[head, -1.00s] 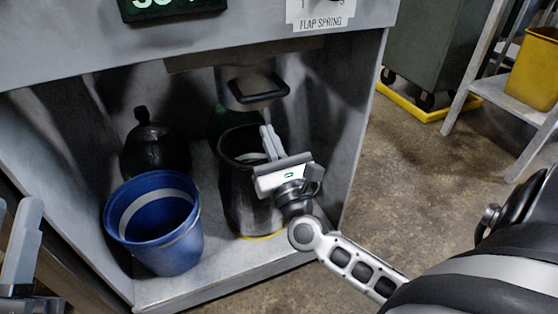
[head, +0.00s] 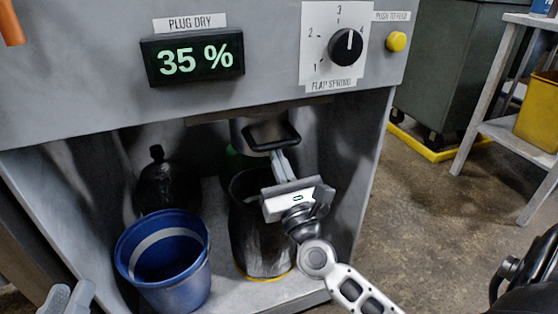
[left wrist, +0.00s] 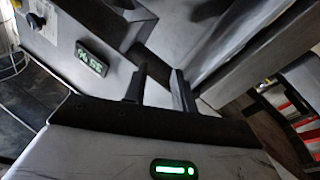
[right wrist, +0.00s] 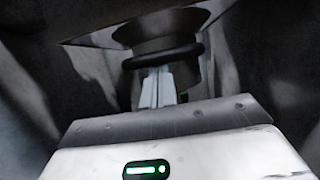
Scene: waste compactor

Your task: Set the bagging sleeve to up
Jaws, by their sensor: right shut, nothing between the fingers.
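The bagging sleeve (head: 241,130) is a grey cylinder hanging under the cabinet's upper panel, with a black loop handle (head: 272,140) at its front. In the right wrist view the sleeve (right wrist: 215,66) and its handle (right wrist: 163,56) are straight ahead. My right gripper (head: 279,156) is shut and empty, pointing up with its fingertips right at the handle's underside. In the right wrist view the finger tops end at the bar; I cannot tell whether they touch it. My left gripper (left wrist: 160,85) is open and empty; in the head view it shows at the bottom left edge.
Below the sleeve stands a dark bin (head: 262,245), with a blue bucket (head: 165,262) to its left and a black bottle (head: 158,182) behind. Above are a 35 % display (head: 193,57), a flap spring dial (head: 345,47) and a yellow button (head: 396,41). Cabinet walls flank the opening.

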